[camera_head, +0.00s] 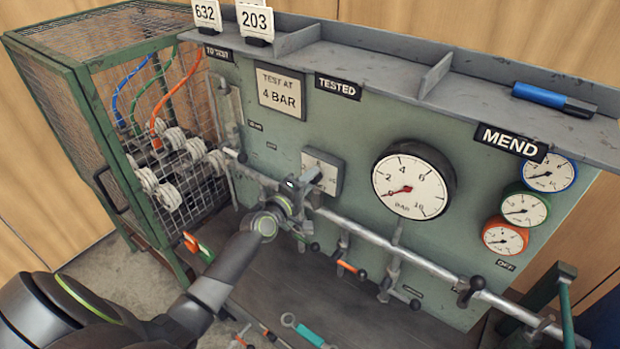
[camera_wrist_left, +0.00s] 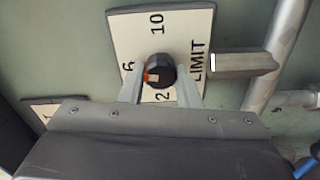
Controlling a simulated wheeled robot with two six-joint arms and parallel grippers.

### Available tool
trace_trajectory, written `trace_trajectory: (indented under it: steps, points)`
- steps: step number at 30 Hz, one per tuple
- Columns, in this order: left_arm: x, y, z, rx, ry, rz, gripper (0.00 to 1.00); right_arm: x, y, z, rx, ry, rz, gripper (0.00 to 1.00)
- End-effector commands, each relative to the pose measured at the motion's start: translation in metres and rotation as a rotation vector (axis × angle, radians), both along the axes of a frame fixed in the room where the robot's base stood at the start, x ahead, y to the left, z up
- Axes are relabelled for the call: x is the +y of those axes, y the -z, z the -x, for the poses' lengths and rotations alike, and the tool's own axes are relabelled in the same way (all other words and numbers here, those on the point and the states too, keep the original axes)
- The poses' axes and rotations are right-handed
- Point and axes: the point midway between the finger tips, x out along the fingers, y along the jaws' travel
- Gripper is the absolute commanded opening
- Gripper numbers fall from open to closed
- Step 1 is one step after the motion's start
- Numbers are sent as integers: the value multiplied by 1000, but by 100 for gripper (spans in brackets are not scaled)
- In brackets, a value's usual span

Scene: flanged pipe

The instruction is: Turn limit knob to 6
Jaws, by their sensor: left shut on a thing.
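The limit knob (camera_wrist_left: 163,72) is a round black knob on a white dial plate (camera_wrist_left: 185,24) marked 2, 6, 10 and LIMIT, sideways in the left wrist view. Its orange and pale mark faces left and slightly down, on the side between the 6 and the 2, nearer the 6. My left gripper (camera_wrist_left: 160,80) has one finger on each side of the knob and is shut on it. In the head view the gripper (camera_head: 303,184) is at the dial plate (camera_head: 331,170) and hides the knob. My right gripper is not in view.
A pipe (camera_head: 390,240) with several small valve handles runs below the plate. A large gauge (camera_head: 412,184) and three small gauges are to the right. A mesh cage (camera_head: 110,110) with hoses stands at left. A grey shelf (camera_head: 460,95) overhangs above. A spanner (camera_head: 305,330) lies below.

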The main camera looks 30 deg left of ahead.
Motion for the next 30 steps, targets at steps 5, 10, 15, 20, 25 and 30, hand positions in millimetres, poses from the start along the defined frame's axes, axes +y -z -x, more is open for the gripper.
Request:
trace_trajectory:
  steps: [5,10,15,20,25,30]
  points:
    - [0,0,0,12,-1,84,7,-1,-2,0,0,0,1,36]
    - [0,1,0,18,0,132,7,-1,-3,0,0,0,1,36]
    - [0,1,0,22,0,150,7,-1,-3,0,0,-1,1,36]
    - [0,1,0,22,0,153,7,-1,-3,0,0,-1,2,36]
    - [0,1,0,22,0,152,7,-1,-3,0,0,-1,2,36]
    - [0,1,0,22,0,152,46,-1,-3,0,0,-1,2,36]
